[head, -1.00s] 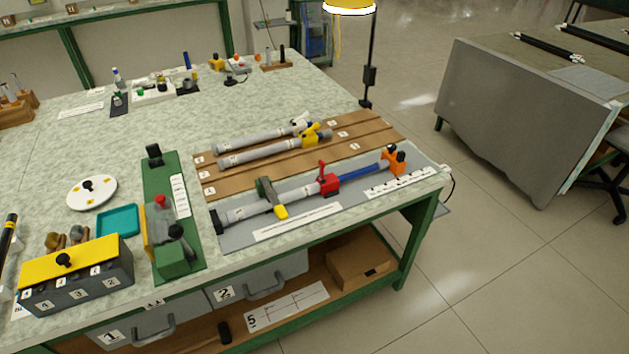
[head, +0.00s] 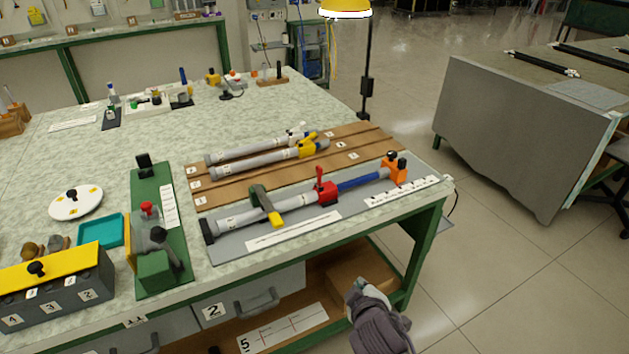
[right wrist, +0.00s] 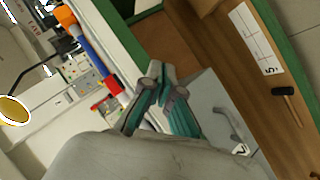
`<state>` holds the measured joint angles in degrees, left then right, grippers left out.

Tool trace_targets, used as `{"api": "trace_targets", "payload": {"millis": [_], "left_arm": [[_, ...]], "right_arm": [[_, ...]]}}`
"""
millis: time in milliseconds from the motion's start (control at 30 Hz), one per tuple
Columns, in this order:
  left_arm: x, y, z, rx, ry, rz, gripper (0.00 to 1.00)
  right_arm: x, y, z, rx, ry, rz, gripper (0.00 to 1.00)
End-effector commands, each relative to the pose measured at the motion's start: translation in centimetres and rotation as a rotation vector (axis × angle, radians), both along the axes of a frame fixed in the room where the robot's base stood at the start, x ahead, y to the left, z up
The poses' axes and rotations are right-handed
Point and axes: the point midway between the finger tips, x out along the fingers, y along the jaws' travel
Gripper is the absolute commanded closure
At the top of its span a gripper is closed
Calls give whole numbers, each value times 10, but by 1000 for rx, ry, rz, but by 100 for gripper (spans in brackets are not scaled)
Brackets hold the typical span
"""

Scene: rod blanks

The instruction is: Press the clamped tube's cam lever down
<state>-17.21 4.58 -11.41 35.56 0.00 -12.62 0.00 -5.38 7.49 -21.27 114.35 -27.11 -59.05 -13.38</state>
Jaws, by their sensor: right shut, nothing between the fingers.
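The clamped tube (head: 240,218) is a grey tube lying along the grey fixture plate at the table's front right. A dark green clamp with a yellow handle (head: 265,204) crosses it. A red collar with a red lever (head: 320,178) sits on the tube, and the lever stands up. A blue rod (head: 362,181) runs from the collar to an orange block (head: 394,168). My right gripper (head: 357,286) is in front of the table edge, below and apart from the tube. Its fingers (right wrist: 163,90) are together and empty in the right wrist view. My left gripper is out of view.
Behind the fixture, a brown rack (head: 231,187) holds two grey tubes, one with a yellow lever (head: 306,146). A green stand (head: 159,270) is at the left. The table's front edge and a drawer (head: 252,296) lie near my right gripper.

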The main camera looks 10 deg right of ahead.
Motion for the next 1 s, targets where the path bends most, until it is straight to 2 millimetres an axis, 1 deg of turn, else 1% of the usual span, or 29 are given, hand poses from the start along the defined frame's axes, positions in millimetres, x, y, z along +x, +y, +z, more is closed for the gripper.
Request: {"api": "trace_targets", "payload": {"millis": [33, 100, 200, 300, 333, 400, 500, 1000], "left_arm": [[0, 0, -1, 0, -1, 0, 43], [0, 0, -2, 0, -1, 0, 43], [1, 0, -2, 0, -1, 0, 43], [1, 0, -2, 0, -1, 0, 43], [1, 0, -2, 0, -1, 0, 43], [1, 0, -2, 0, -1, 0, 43], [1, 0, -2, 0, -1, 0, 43], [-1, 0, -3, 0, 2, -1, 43]], "right_arm": [[27, 10, 17, -78, -79, 53, 100], [60, 26, 40, -201, -186, 135, 100], [100, 52, 73, -384, -328, 249, 100], [125, 74, 97, -534, -432, 339, 100], [130, 79, 103, -568, -455, 359, 100], [139, 89, 112, -633, -496, 398, 100], [145, 97, 118, -682, -527, 427, 100], [144, 101, 119, -690, -532, 432, 100]]}}
